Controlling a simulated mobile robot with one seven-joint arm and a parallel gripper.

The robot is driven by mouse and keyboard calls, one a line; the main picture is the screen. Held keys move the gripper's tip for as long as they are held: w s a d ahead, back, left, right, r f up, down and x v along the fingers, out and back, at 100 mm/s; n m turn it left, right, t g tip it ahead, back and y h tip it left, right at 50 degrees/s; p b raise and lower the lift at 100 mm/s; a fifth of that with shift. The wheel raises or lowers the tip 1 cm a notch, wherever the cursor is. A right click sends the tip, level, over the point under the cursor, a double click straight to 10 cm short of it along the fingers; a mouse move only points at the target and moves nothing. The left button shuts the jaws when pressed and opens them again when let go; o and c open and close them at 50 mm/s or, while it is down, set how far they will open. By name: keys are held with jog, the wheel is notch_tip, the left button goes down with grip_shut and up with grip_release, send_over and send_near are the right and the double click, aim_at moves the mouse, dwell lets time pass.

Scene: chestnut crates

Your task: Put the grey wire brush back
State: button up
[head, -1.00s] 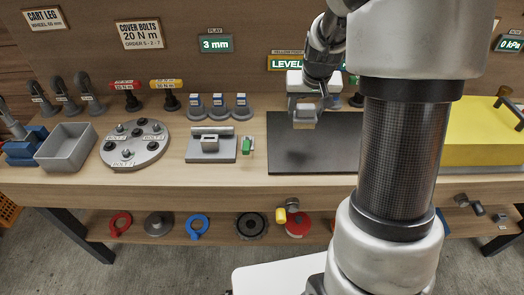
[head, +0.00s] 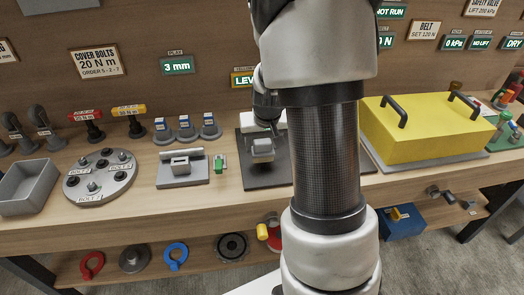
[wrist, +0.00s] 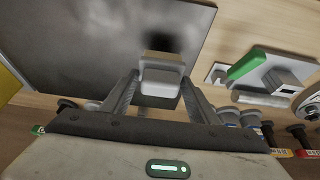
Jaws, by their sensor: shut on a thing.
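The grey wire brush (head: 262,149) shows as a small grey block with a tan layer. My gripper (head: 262,140) is shut on it and holds it over the left part of a dark mat (head: 262,176). In the wrist view the brush (wrist: 160,78) sits between the two fingers of my gripper (wrist: 160,90), with the dark mat (wrist: 90,45) beyond it. A dark shadow lies on the mat near the brush. Its underside is hidden, and I cannot tell its exact height above the mat.
A grey fixture (head: 182,169) and a small green piece (head: 219,163) stand left of the mat. Farther left are a round bolt plate (head: 100,174) and a grey bin (head: 28,188). A yellow case (head: 425,132) stands right. My arm hides part of the mat.

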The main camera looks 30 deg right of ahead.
jog(key=shift+f, duration=1.2)
jog(key=shift+f+b, duration=0.2)
jog(key=shift+b, duration=0.15)
jog(key=o, duration=1)
jog(key=shift+r, duration=0.1)
